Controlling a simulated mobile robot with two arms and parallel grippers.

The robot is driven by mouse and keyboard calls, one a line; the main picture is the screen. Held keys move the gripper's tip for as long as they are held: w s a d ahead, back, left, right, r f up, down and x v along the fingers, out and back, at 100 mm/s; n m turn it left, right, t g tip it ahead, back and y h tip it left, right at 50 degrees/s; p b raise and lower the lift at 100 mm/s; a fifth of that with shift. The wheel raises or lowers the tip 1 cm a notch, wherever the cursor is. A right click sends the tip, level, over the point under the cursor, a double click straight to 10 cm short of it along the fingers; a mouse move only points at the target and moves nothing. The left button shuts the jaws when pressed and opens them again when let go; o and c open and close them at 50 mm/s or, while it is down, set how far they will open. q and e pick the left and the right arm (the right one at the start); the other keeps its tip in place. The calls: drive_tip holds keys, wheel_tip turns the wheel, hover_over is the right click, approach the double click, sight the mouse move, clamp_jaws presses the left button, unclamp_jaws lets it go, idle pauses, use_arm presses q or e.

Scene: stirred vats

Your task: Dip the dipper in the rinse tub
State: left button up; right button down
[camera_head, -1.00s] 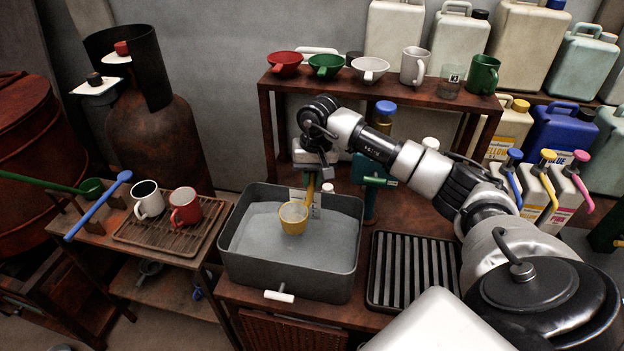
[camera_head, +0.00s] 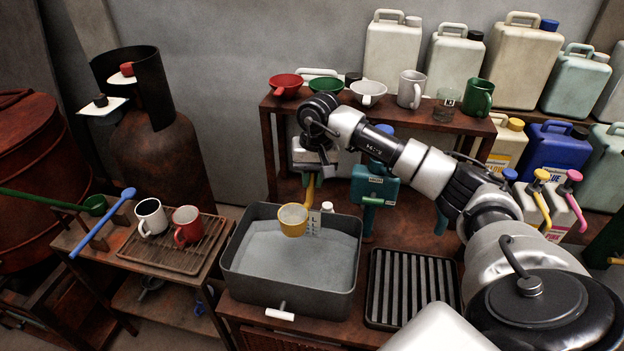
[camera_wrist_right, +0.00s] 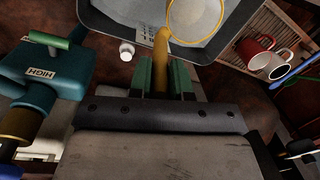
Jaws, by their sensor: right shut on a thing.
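A yellow dipper (camera_head: 293,222) with a round cup and an upright handle is over the grey rinse tub (camera_head: 240,283). The tub holds grey liquid (camera_head: 285,262). My right gripper (camera_head: 312,172) is above the tub's back edge, shut on the dipper's handle. In the right wrist view the gripper's green fingers (camera_wrist_right: 163,78) close on the yellow handle, and the dipper's cup (camera_wrist_right: 196,14) reaches over the tub (camera_wrist_right: 120,12). I cannot tell whether the cup's base touches the liquid. My left gripper is not in view.
A teal pump (camera_head: 372,190) stands behind the tub at right. A slatted rack (camera_head: 375,318) lies right of the tub. A tray (camera_head: 135,250) with a white mug and a red mug (camera_head: 187,226) is at left. A shelf (camera_head: 430,115) with bowls and mugs is behind.

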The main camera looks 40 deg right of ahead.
drive_tip(key=shift+r, duration=0.2)
idle(0.4)
drive_tip(key=shift+g+h+p, duration=0.3)
drive_tip(key=shift+p, duration=0.15)
drive_tip(key=shift+g+h+p, duration=0.3)
drive_tip(key=shift+h, duration=0.1)
idle(0.5)
drive_tip(key=shift+f+b, duration=0.15)
drive_tip(key=shift+b, duration=0.2)
drive_tip(key=shift+t+y+b, duration=0.5)
drive_tip(key=shift+y+b, duration=0.1)
drive_tip(key=shift+b, duration=0.25)
idle(0.8)
